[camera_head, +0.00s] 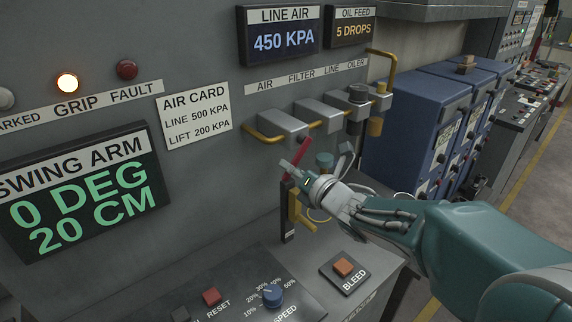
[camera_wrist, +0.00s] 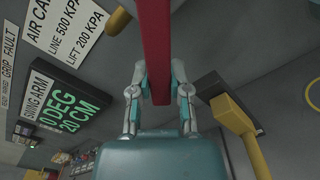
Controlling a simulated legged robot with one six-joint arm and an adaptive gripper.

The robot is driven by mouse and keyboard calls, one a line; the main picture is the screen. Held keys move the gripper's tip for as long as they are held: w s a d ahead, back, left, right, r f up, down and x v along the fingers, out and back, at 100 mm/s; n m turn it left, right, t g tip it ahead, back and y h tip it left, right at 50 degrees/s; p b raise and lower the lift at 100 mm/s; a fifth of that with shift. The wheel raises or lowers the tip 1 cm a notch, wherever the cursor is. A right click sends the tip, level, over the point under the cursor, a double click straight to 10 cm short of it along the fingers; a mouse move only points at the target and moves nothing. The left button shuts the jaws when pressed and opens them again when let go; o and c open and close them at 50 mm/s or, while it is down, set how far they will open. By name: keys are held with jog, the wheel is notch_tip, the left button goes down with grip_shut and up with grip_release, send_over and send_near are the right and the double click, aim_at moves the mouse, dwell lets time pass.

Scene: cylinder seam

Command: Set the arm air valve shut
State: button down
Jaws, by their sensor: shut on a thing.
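A red lever (camera_head: 301,153) stands at the wall panel, tilted up to the right, above a yellow pipe (camera_head: 293,204) and a black plate (camera_head: 287,222). I take it for the arm air valve's handle, though no label on it is readable. My gripper (camera_head: 297,172) is shut on the lever. The valve body is partly hidden behind my gripper.
The line air display (camera_head: 282,34) reads 450 KPA; the swing arm display (camera_head: 80,190) reads 0 DEG, 20 CM. The GRIP lamp (camera_head: 67,83) is lit. Filter and oiler fittings (camera_head: 320,113) stick out above the lever. A bleed button (camera_head: 344,267) and speed knob (camera_head: 272,294) sit below.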

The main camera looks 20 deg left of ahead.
jog(key=w+f+n, duration=0.1)
jog(key=n, duration=0.1)
jog(key=w+d+f+n, duration=0.1)
jog(key=n, duration=0.1)
jog(key=shift+d, duration=0.1)
jog(key=shift+w+d+f+n, duration=0.15)
jog(key=shift+w+n, duration=0.15)
jog(key=shift+n, duration=0.35)
jog(key=shift+w+d+n, duration=0.15)
jog(key=shift+w+n, duration=0.1)
jog(key=shift+n, duration=0.45)
jog(key=shift+w+d+f+n, duration=0.15)
jog(key=shift+w+n, duration=0.15)
jog(key=shift+n, duration=0.35)
jog(key=shift+r, duration=0.1)
jog(key=c, duration=0.6)
grip_release()
jog(key=shift+w, duration=0.1)
jog(key=shift+o, duration=0.2)
jog(key=shift+r, duration=0.2)
